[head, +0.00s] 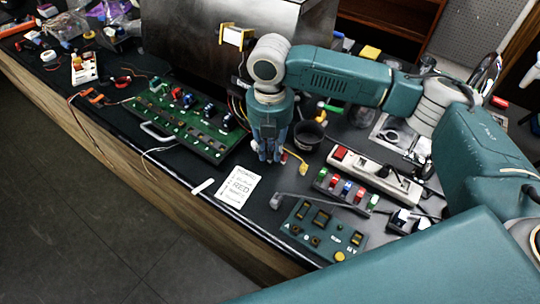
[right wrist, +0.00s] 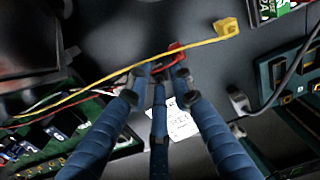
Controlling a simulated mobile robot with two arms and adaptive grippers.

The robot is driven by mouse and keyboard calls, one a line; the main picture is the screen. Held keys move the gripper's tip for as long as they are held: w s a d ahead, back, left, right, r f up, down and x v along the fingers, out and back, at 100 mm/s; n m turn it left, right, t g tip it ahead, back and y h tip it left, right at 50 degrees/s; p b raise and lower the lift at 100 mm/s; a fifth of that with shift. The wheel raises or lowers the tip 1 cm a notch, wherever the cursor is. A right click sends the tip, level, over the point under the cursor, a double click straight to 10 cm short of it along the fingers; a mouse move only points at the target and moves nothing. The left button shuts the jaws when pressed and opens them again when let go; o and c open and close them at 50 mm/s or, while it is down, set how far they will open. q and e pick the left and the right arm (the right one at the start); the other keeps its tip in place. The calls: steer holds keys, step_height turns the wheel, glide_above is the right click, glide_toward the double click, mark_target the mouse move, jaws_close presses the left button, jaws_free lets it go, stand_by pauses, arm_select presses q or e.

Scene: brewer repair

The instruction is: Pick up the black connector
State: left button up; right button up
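The black connector (head: 276,201), dark grey to black, lies on the dark bench beside the printed card, with a grey cable running right along the teal panel. It also shows in the right wrist view (right wrist: 238,101), right of the fingers. My right gripper (head: 269,157) points down over the bench, behind and slightly left of the connector and apart from it. In the right wrist view its fingers are spread with gaps between the tips and nothing held. My left gripper is out of view.
A green circuit board (head: 190,122) lies to the left. A white printed card (head: 238,187) lies near the front edge. A teal panel (head: 322,232), a white power strip (head: 372,176) and a black cup (head: 308,135) stand to the right. The metal brewer (head: 190,40) is behind.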

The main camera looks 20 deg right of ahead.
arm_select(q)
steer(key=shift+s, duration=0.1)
arm_select(e)
steer(key=shift+c, duration=0.2)
steer(key=c, duration=0.4)
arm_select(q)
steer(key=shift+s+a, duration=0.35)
arm_select(e)
jaws_close()
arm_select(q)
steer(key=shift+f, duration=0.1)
arm_select(e)
steer(key=shift+c, duration=0.5)
jaws_free()
steer(key=shift+r, duration=0.1)
